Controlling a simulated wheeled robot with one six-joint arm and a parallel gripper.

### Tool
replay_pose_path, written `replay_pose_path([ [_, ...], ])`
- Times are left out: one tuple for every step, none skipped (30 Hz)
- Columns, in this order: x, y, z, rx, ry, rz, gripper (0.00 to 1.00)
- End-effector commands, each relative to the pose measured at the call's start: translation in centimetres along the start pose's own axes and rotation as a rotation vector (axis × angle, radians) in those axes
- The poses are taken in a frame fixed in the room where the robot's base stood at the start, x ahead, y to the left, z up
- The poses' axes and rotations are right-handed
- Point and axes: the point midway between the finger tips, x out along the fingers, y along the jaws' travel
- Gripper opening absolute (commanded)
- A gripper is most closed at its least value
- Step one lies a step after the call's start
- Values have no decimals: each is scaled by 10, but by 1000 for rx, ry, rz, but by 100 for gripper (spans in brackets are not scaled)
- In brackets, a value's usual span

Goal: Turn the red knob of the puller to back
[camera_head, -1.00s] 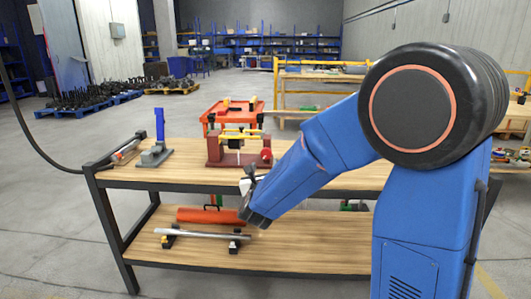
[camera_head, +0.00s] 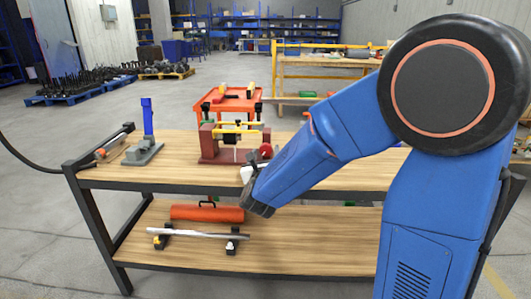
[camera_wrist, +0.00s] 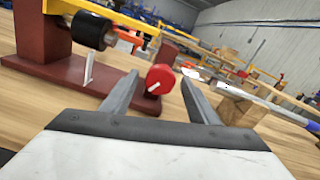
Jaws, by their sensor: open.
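The puller (camera_head: 232,158) is a dark red frame with a yellow bar and a black roller, standing on the upper wooden shelf of the bench. Its red knob (camera_head: 266,150) is at the right end. In the wrist view the red knob (camera_wrist: 160,78) is round, with a white line on its face. My gripper (camera_wrist: 160,84) is open, and the knob shows between its two fingertips with gaps on both sides. I cannot tell whether the tips reach around it or stop short. In the head view my arm hides part of the gripper near the knob.
A grey clamp with a blue upright (camera_head: 147,140) stands left on the bench (camera_head: 178,180). An orange cart (camera_head: 236,104) is behind. The lower shelf holds an orange cylinder (camera_head: 207,213) and a metal bar (camera_head: 196,233). Free shelf surface lies between the clamp and the puller.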

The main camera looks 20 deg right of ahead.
Motion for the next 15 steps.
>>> replay_pose_path([
  [0, 0, 0, 0, 0, 0, 54],
  [0, 0, 0, 0, 0, 0, 54],
  [0, 0, 0, 0, 0, 0, 49],
  [0, 0, 0, 0, 0, 0, 42],
  [0, 0, 0, 0, 0, 0, 35],
  [0, 0, 0, 0, 0, 0, 26],
  [0, 0, 0, 0, 0, 0, 18],
  [0, 0, 0, 0, 0, 0, 13],
  [0, 0, 0, 0, 0, 0, 13],
  [0, 0, 0, 0, 0, 0, 13],
  [0, 0, 0, 0, 0, 0, 13],
  [0, 0, 0, -1, 0, 0, 13],
  [0, 0, 0, -3, 0, 0, 13],
  [0, 0, 0, -6, 0, 0, 13],
  [0, 0, 0, -11, 0, 0, 13],
])
